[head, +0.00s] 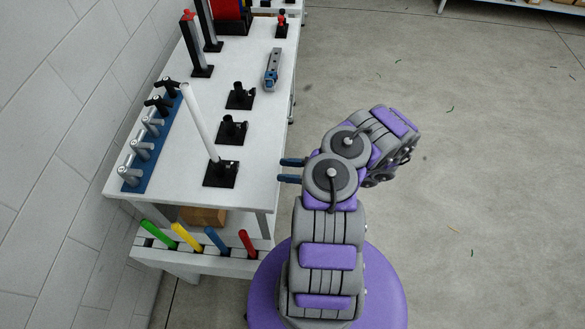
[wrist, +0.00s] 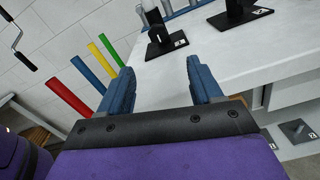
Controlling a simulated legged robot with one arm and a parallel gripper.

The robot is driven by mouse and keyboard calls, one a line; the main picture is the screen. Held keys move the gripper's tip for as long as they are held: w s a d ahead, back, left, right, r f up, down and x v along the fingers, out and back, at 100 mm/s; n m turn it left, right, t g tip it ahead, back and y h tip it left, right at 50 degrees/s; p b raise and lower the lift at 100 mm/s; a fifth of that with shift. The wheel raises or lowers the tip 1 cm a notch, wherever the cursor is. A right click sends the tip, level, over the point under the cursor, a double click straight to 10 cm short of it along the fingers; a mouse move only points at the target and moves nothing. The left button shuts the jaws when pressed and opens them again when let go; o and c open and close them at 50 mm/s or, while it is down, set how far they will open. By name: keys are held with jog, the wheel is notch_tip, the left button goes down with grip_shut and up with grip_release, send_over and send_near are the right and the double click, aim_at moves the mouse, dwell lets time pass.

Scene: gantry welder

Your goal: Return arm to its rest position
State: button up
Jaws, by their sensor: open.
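My arm is grey and purple and is folded above my round purple base in the head view. My gripper (head: 291,170) points left, beside the right edge of the white table (head: 200,105). Its two blue fingers are apart with nothing between them. They also show in the wrist view (wrist: 160,85), spread apart, with the table's edge beyond them. Whether the fingertips are over the tabletop or just outside it is hard to tell.
Several black stands (head: 230,128) are on the table; the nearest holds a white rod (head: 200,122). A blue-grey tool (head: 272,68) lies farther back. A rack with coloured handles (head: 187,237) is at the table's near end.

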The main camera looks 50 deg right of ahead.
jog(key=shift+v, duration=0.85)
jog(key=w+a+r+n+g+y, duration=0.3)
jog(key=a+r+n+g, duration=0.35)
jog(key=a+r, duration=0.25)
jog(key=w+a+r+n+g+y, duration=0.2)
jog(key=w+a+r+n+g, duration=0.25)
jog(key=a+r+n, duration=0.35)
jog(key=s+a+r+n+g+h+b, duration=0.2)
jog(key=s+a+r+n+g+h, duration=0.6)
jog(key=s+a+r+n, duration=0.4)
jog(key=s+d+n+t+h, duration=0.3)
jog(key=s+h, duration=0.5)
jog(key=s, duration=0.5)
jog(key=shift+r+n, duration=0.25)
jog(key=shift+n, duration=0.5)
